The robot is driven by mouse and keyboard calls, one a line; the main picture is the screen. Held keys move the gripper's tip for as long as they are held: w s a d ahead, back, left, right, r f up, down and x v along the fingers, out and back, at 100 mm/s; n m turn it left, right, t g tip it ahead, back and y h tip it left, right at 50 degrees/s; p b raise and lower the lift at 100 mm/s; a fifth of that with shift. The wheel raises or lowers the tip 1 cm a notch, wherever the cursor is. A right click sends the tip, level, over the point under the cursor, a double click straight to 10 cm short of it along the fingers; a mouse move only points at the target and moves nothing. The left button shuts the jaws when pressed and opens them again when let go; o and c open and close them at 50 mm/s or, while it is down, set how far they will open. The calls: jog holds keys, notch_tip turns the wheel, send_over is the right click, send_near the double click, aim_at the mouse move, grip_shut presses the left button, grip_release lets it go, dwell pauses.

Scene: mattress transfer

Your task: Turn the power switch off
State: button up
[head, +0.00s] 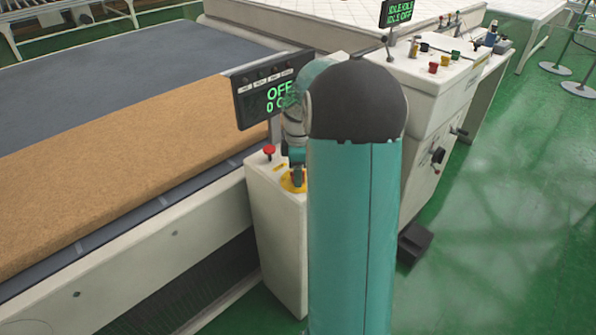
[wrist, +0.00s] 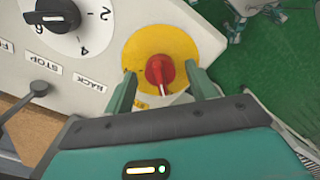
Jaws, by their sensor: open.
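The power switch (wrist: 160,72) is a red handle on a round yellow plate (wrist: 143,46), seen in the wrist view on a white control panel. My gripper (wrist: 158,80) is open, with one green finger on each side of the red handle. I cannot tell whether either finger touches it. In the head view the yellow plate (head: 290,182) shows on top of the white control box (head: 272,225), largely hidden by my arm. The display (head: 268,92) above the box reads OFF in green.
A black dial (wrist: 55,15) with numbers and a small lever (wrist: 39,88) sit left of the switch, near STOP and BACK labels. A red button (head: 269,150) stands on the box. A brown mattress (head: 120,150) lies on the conveyor at left. Green floor (head: 500,200) is open at right.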

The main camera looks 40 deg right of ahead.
notch_tip(320, 180, up, 13)
jog(key=shift+r, duration=0.2)
dwell(0.6)
jog(key=s+a+r+m+t+h, duration=0.1)
jog(key=s+a+r+m, duration=0.15)
jog(key=a, duration=0.65)
jog(key=s+a+r+m+t, duration=0.1)
jog(key=s+a+r+m, duration=0.15)
jog(key=a, duration=0.65)
jog(key=s+a+f+m+t, duration=0.1)
jog(key=s+a+m, duration=0.1)
jog(key=s+a, duration=0.4)
jog(key=s+a+f+m+t+y, duration=0.1)
jog(key=s+a+f+m+t, duration=0.1)
jog(key=s+a, duration=0.3)
jog(key=shift+s+a+f+m+t, duration=0.3)
jog(key=shift+s+a, duration=0.1)
jog(key=shift+a, duration=0.75)
jog(key=c, duration=0.4)
jog(key=shift+c, duration=0.2)
